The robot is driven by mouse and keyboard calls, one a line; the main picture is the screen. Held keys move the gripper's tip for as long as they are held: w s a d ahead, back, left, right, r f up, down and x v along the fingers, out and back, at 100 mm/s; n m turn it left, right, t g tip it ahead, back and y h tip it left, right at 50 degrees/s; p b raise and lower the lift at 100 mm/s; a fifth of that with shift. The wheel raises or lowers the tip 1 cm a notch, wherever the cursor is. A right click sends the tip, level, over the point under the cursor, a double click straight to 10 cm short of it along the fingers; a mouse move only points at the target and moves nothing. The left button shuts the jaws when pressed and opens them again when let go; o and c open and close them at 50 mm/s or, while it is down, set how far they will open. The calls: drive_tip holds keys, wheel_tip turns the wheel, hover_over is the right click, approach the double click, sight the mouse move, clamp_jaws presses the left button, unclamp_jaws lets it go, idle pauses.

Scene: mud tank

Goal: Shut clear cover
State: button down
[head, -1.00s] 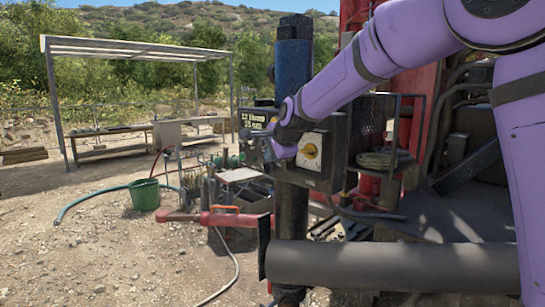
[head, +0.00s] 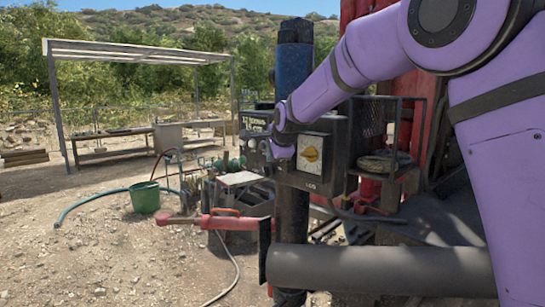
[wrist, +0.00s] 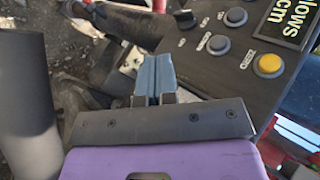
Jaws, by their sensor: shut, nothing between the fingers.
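My gripper (head: 272,152) is at the left side of the black control box (head: 325,180) on the rig. In the wrist view its two blue-grey fingers (wrist: 155,76) are together with nothing between them. They are beside the dark button panel (wrist: 215,60), left of its buttons; I cannot tell whether they touch it. The panel has several grey buttons, a yellow button (wrist: 268,65) and a lit display (wrist: 290,22). I cannot make out a clear cover in either view, nor whether it stands open or shut. My wrist hides part of the box in the head view.
A dark vertical pipe (head: 291,225) and a thick horizontal cylinder (head: 380,270) stand close by, below the box. A red tool (head: 232,220), a green bucket (head: 145,197) and a hose (head: 85,205) are to the left. Open gravel lies at the front left.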

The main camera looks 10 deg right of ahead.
drive_tip(key=shift+w+d, duration=0.35)
drive_tip(key=shift+w, duration=0.4)
drive_tip(key=shift+w+d, duration=0.3)
drive_tip(key=shift+w, duration=0.45)
